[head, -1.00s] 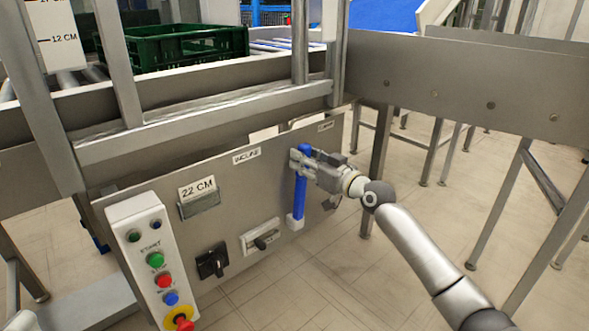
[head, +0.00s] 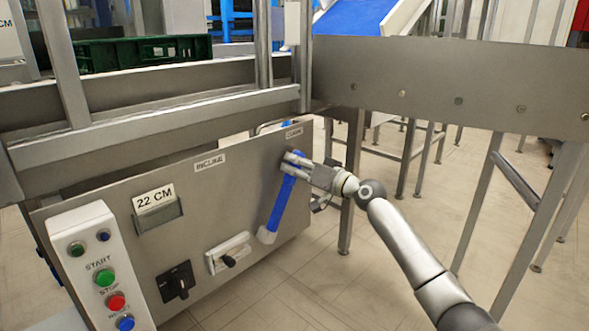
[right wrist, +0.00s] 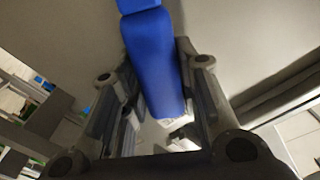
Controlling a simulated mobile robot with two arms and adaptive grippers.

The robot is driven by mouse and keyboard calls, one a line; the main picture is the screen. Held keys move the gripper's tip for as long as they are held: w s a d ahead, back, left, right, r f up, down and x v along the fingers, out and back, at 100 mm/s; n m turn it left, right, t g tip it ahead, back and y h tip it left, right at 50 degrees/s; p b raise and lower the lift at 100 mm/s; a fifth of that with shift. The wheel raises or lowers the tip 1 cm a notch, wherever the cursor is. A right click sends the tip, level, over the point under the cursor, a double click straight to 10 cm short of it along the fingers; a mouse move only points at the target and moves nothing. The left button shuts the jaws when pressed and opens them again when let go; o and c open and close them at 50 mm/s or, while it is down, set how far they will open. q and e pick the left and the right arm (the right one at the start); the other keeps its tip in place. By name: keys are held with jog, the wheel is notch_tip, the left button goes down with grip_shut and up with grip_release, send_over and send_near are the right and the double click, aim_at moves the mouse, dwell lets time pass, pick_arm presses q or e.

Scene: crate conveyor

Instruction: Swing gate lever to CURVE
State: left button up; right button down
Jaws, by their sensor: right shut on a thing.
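The gate lever (head: 279,204) is a blue bar with a white foot on the grey control panel (head: 115,200). It leans to the right, its top just below the CURVE label (head: 293,133). The INCLINE label (head: 210,162) is to its left. My right gripper (head: 292,164) is shut on the lever near its upper end, coming from the right. In the right wrist view the blue lever (right wrist: 152,60) runs between the two fingers. My left gripper is not in view.
Left of the lever are a white switch plate (head: 228,254), a black knob (head: 178,283), a 22 CM holder (head: 158,216) and a button box (head: 100,265). A green crate (head: 145,54) sits on the conveyor above. Metal legs (head: 352,180) stand right of the panel.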

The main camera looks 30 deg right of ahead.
jog(key=shift+d, duration=0.1)
jog(key=c, duration=1.5)
grip_release()
jog(key=o, duration=0.4)
jog(key=shift+d+f, duration=0.1)
jog(key=shift+f, duration=0.05)
jog(key=v, duration=1.2)
